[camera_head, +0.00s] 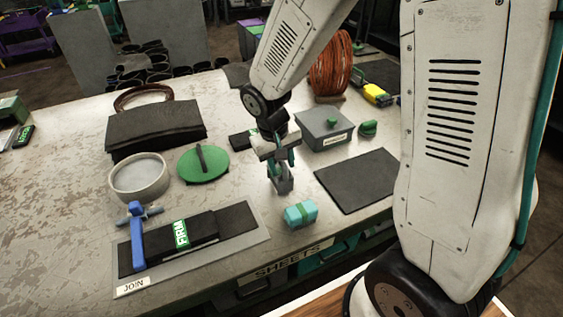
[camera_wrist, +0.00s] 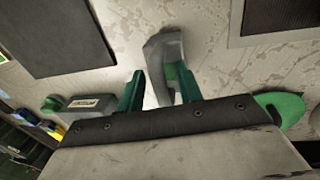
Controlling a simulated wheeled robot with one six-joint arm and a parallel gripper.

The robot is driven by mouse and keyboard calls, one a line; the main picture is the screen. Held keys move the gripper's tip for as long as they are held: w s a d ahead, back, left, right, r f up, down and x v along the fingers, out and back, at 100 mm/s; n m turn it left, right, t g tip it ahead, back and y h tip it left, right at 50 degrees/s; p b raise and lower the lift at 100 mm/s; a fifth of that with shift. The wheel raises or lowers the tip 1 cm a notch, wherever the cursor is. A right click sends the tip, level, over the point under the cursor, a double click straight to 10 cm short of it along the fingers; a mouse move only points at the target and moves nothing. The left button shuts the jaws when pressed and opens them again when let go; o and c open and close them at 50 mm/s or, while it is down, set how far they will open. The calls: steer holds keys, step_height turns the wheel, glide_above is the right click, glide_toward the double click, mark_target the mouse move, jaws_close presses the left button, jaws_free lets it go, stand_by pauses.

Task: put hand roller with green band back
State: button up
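A grey piece (camera_head: 284,186) that looks like the hand roller stands at the fingertips of my gripper (camera_head: 280,170), over the middle of the table. In the wrist view the grey piece (camera_wrist: 160,50) has a green part, apparently its band, and lies between and beyond the two green fingers of my gripper (camera_wrist: 160,88). The fingers are apart, with pale table showing between the left finger and the piece. The right finger is close to the green part; whether it touches is unclear. The roller's lower end is partly hidden in the head view.
A turquoise block (camera_head: 301,215) with a green strap sits near the front edge. The JOIN board (camera_head: 215,252) carries black strips and a blue-handled tool (camera_head: 137,238). A bowl (camera_head: 139,178), green disc (camera_head: 203,163), grey box (camera_head: 323,128) and black mat (camera_head: 357,180) surround my gripper.

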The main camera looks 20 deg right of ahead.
step_height(320, 180, up, 12)
steer(key=a, duration=0.2)
steer(key=s+d+r+y, duration=0.1)
steer(key=s+r, duration=0.3)
steer(key=s, duration=0.7)
steer(key=s+d+r+t+y, duration=0.1)
steer(key=s+d+r, duration=0.3)
steer(key=s, duration=0.6)
steer(key=shift+s, duration=0.35)
